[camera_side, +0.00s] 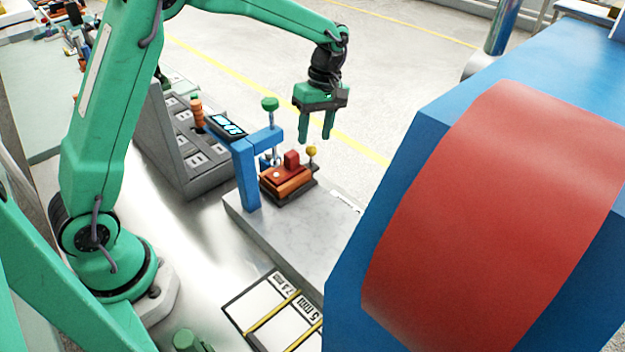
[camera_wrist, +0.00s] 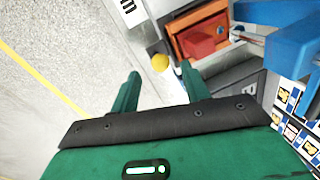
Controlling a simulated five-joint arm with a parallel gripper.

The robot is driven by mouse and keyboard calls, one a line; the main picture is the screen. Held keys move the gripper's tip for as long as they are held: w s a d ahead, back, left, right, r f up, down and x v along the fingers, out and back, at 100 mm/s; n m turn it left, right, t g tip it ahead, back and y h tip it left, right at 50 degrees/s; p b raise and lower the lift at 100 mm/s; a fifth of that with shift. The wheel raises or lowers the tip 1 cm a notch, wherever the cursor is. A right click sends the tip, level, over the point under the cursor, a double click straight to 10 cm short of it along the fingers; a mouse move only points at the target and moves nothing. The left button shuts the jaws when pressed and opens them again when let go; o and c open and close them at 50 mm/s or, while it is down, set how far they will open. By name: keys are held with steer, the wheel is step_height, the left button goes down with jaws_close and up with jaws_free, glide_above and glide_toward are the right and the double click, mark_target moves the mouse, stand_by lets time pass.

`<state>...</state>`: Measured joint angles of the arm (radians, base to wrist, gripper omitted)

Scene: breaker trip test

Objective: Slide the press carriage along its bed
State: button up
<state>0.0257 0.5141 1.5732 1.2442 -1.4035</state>
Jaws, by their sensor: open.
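The press carriage (camera_side: 287,184) is a red and orange block on a dark bed, beside the blue press frame (camera_side: 247,172). A yellow ball knob (camera_side: 311,151) stands at the carriage's right end. The wrist view shows the carriage (camera_wrist: 200,38) at upper right and the yellow knob (camera_wrist: 160,62) near the fingertips. My gripper (camera_side: 316,138) points down with its two green fingers apart and empty, just above the knob in the side view. In the wrist view my gripper (camera_wrist: 159,70) has the knob between its finger lines, seemingly beyond the tips; contact cannot be told.
The press stands on a grey slab (camera_side: 285,235). A grey sloped panel (camera_side: 180,135) with an orange handle is at its left. A large blue and red body (camera_side: 490,200) fills the right foreground. A marked white board (camera_side: 275,310) lies in front.

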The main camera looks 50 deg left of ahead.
steer(key=shift+s+f, duration=0.15)
steer(key=shift+f, duration=0.7)
steer(key=shift+s+f, duration=0.15)
steer(key=shift+f, duration=0.7)
jaws_close()
